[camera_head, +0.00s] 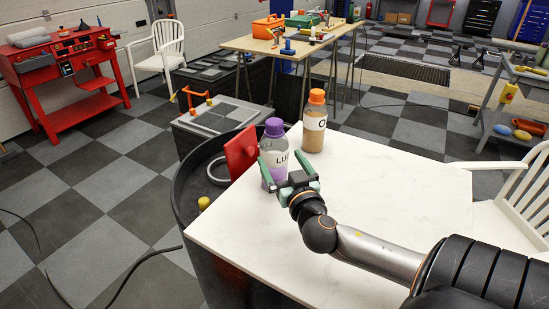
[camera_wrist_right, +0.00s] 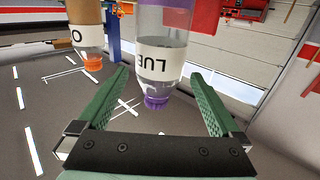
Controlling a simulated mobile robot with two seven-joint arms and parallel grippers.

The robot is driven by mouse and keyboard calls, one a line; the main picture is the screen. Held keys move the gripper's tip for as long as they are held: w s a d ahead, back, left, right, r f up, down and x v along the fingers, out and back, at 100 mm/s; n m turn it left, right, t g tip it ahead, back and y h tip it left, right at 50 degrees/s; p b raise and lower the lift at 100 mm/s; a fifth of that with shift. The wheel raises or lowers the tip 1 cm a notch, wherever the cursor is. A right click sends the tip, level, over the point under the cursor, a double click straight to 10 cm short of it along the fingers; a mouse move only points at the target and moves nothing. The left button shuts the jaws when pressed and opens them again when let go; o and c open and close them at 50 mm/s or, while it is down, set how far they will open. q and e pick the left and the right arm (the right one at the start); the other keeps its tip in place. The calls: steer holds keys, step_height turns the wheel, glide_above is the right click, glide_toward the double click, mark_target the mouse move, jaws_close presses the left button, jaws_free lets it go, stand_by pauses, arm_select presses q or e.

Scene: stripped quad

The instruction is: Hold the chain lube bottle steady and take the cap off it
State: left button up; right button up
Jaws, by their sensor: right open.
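The chain lube bottle (camera_head: 280,160) stands upright near the far left corner of the white table. It has a purple cap (camera_head: 273,127), a white label reading "LU" and purple contents; the cap is on. In the right wrist view the bottle (camera_wrist_right: 163,60) appears upside down, cap (camera_wrist_right: 157,102) toward the bottom. My right gripper (camera_head: 281,157) is open, its green fingers reaching out on either side of the bottle. In the wrist view a gap shows between each finger and the bottle. My left gripper is not in view.
A second bottle with an orange cap (camera_head: 317,97) and brown contents stands just behind and to the right. A red panel (camera_head: 241,152) is left of the lube bottle, beyond the table edge. The white tabletop (camera_head: 390,195) is otherwise bare. A white chair (camera_head: 510,205) is at right.

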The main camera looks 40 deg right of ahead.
steer(key=shift+p+x, duration=0.6)
steer(key=shift+x, duration=2.6)
steer(key=shift+f, duration=0.2)
steer(key=c, duration=1.3)
